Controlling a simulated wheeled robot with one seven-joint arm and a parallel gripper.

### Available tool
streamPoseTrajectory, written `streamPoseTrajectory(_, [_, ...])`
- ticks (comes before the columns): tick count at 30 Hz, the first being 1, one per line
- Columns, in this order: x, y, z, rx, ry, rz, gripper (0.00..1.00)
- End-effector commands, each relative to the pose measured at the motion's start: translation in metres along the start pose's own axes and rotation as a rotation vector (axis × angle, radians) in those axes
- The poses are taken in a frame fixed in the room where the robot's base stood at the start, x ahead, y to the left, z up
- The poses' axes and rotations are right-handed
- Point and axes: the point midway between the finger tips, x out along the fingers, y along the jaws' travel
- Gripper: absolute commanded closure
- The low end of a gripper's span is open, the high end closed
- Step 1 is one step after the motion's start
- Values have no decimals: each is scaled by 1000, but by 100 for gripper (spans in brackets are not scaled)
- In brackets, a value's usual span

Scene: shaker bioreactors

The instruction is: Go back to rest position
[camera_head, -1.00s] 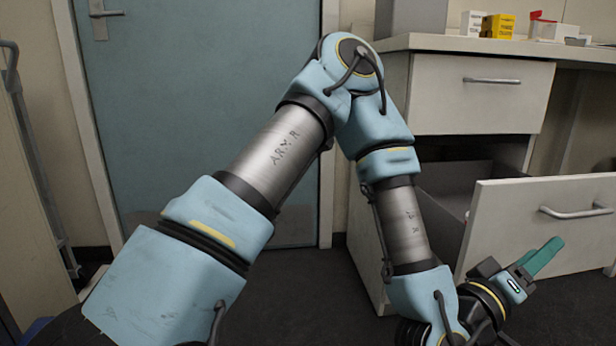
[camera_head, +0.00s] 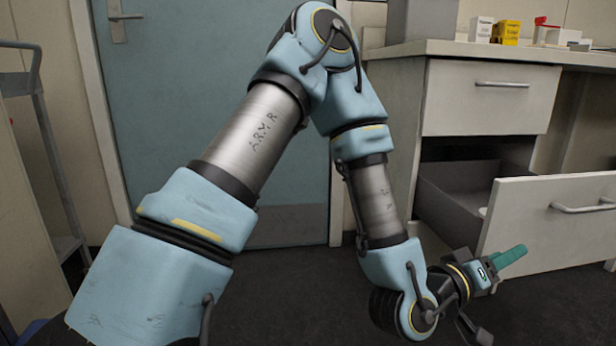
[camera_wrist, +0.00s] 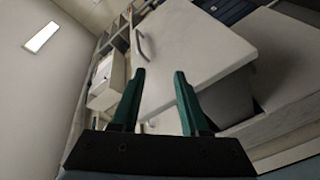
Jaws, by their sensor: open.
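My gripper (camera_head: 510,258) is at the lower right of the head view, in front of the open drawer. Only one green finger shows clearly there. In the wrist view my gripper (camera_wrist: 158,90) shows two green fingers apart, with nothing between them. The arm is bent, its elbow high and its wrist low above the dark floor.
An open drawer (camera_head: 540,215) juts from the white cabinet under the counter (camera_head: 450,48); its front also shows in the wrist view (camera_wrist: 190,50). Small boxes, one yellow (camera_head: 507,32), stand on the counter. A blue door (camera_head: 190,110) is behind the arm. A grey cart (camera_head: 40,150) stands at left.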

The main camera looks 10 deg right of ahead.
Motion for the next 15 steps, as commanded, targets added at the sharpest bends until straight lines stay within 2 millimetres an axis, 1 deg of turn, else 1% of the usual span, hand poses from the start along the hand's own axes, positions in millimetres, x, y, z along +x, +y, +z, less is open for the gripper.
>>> streamPoseTrajectory(1, [-1, -8, -8, 31, -17, -29, 55])
streamPoseTrajectory(5, [-6, -40, -23, 114, -86, -128, 55])
streamPoseTrajectory(8, [-18, -72, -42, 182, -150, -237, 55])
streamPoseTrajectory(11, [-44, -114, -72, 251, -232, -392, 55])
streamPoseTrajectory(12, [-60, -132, -87, 274, -270, -468, 55])
streamPoseTrajectory(14, [-88, -158, -109, 292, -326, -585, 55])
streamPoseTrajectory(15, [-110, -173, -124, 297, -363, -662, 55])
